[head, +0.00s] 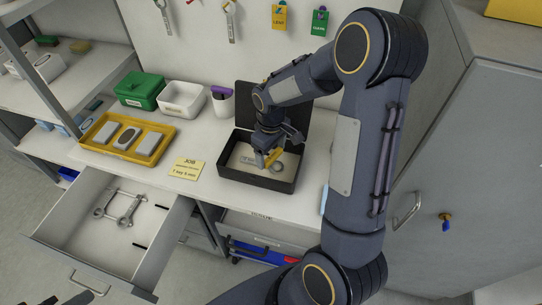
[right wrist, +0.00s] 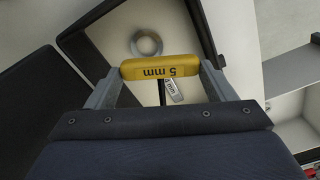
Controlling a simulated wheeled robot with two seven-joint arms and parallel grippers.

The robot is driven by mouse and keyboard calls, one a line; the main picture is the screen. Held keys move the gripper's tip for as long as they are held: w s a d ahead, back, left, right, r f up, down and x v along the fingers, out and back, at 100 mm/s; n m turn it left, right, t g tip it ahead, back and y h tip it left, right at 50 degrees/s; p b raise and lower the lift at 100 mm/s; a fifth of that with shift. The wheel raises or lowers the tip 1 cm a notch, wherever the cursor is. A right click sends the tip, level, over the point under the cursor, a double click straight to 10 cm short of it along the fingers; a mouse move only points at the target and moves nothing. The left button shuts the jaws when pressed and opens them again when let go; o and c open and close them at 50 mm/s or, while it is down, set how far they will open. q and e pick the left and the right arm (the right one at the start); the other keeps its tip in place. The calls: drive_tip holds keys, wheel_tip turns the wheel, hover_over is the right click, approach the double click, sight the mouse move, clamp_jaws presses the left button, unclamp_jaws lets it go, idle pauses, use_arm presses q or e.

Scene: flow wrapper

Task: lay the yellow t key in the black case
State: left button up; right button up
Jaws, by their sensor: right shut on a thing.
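I cannot tell whether the key touches the case floor. The case's lid stands open at the back. My left gripper is not clearly in view.
In the case lie a grey ring (right wrist: 146,43) and a grey labelled piece (right wrist: 174,92). Left are a yellow tray (head: 163,153), a note (head: 185,168), a white bin (head: 181,99), a green box (head: 140,89) and a cup (head: 222,101). An open drawer (head: 92,238) holds spanners.

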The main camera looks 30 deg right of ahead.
sight(271, 154)
wheel_tip(271, 154, down, 3)
drive_tip(key=shift+f, duration=0.1)
drive_tip(key=shift+f+b, duration=0.55)
drive_tip(key=shift+b, duration=0.05)
